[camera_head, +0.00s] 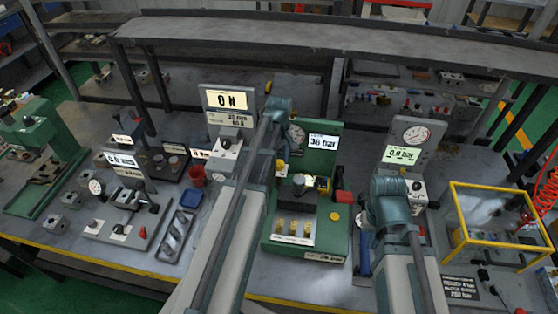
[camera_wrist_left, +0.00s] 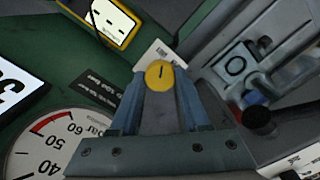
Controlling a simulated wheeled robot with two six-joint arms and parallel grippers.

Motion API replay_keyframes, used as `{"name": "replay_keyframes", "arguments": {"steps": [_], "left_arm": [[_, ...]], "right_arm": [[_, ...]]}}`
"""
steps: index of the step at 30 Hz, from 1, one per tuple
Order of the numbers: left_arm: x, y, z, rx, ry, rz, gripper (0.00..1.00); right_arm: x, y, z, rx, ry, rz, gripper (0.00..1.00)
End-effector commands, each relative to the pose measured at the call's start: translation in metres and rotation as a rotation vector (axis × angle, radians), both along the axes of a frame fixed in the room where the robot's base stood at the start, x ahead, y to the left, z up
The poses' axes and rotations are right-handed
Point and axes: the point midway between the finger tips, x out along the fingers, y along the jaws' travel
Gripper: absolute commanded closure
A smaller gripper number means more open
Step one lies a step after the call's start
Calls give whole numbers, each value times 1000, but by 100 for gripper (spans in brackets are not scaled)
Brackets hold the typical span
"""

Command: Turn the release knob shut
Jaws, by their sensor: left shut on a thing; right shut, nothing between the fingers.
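The yellow knob (camera_wrist_left: 160,75) has a short dark line on its face and sits between my left gripper's (camera_wrist_left: 160,88) blue-grey fingers in the left wrist view. The gripper is shut on it. In the head view the knob (camera_head: 281,168) is a small yellow spot on the green unit (camera_head: 335,160), below the round gauge (camera_head: 295,135); my left arm hides much around it. My right arm's wrist (camera_head: 392,200) is in front of the grey gauge panel at the right. My right gripper is shut and empty; its fingers are largely hidden.
The green unit has a white display (camera_head: 322,141), a red block (camera_head: 343,197) and yellow parts at its front. A yellow frame (camera_head: 500,187) stands at the right.

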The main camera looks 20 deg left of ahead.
Motion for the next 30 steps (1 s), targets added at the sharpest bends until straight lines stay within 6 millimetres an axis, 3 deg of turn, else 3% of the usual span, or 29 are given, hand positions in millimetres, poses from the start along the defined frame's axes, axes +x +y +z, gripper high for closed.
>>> {"name": "replay_keyframes", "arguments": {"steps": [19, 20, 21, 24, 30], "left_arm": [[0, 0, 0, 0, 0, 45, 100], [0, 0, 0, 0, 0, 45, 50], [0, 0, 0, 0, 0, 45, 43], [0, 0, 0, 0, 0, 44, 25], [0, 0, 0, 0, 0, 44, 24]], "right_arm": [[0, 0, 0, 0, 0, 0, 100], [0, 0, 0, 0, 0, 0, 100], [0, 0, 0, 0, 0, 0, 100], [0, 0, 0, 0, 0, 0, 100], [0, 0, 0, 0, 0, 0, 100]]}}
